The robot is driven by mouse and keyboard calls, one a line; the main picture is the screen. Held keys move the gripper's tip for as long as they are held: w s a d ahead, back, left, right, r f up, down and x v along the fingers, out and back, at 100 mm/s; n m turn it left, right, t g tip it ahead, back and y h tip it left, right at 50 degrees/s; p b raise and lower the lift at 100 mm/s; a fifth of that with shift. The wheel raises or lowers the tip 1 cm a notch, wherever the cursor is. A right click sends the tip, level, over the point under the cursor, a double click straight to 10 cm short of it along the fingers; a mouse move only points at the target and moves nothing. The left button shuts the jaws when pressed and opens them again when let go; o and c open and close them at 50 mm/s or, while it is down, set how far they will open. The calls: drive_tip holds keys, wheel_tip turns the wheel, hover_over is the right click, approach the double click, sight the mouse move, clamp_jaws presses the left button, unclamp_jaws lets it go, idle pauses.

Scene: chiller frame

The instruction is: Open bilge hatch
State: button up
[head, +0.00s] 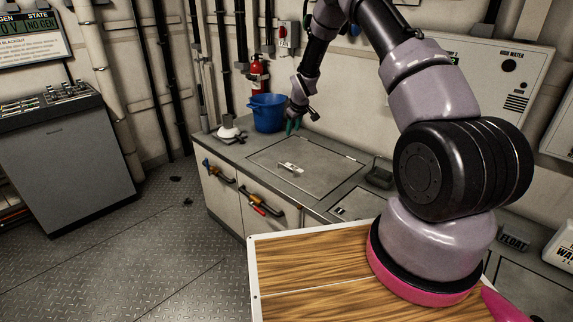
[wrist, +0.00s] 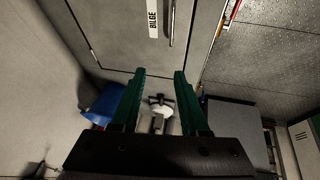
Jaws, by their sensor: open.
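The bilge hatch (head: 325,160) is a grey rectangular panel set in the grey counter top, and it lies closed. A bright bar handle (head: 291,168) sits near its front edge. In the wrist view the hatch (wrist: 115,40) fills the upper middle, with a white BILGE label (wrist: 152,18) beside the handle (wrist: 172,22). My gripper (head: 292,127) is above the far left part of the counter, beyond the hatch handle and apart from it. In the wrist view the green fingers of my gripper (wrist: 159,72) are spread with nothing between their tips.
A blue bucket (head: 267,113) stands close left of my gripper, with a white-topped item (head: 228,132) beside it. A red extinguisher (head: 257,75) hangs behind. A second panel (head: 357,208) and a dark grey box (head: 380,175) lie right of the hatch.

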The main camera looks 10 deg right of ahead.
drive_tip(key=n, duration=0.1)
approach(287, 167)
drive_tip(key=x, duration=0.4)
drive_tip(key=w+x, duration=0.1)
drive_tip(key=x, duration=0.3)
drive_tip(key=shift+a+r, duration=0.15)
drive_tip(key=shift+r, duration=0.05)
clamp_jaws()
idle(0.9)
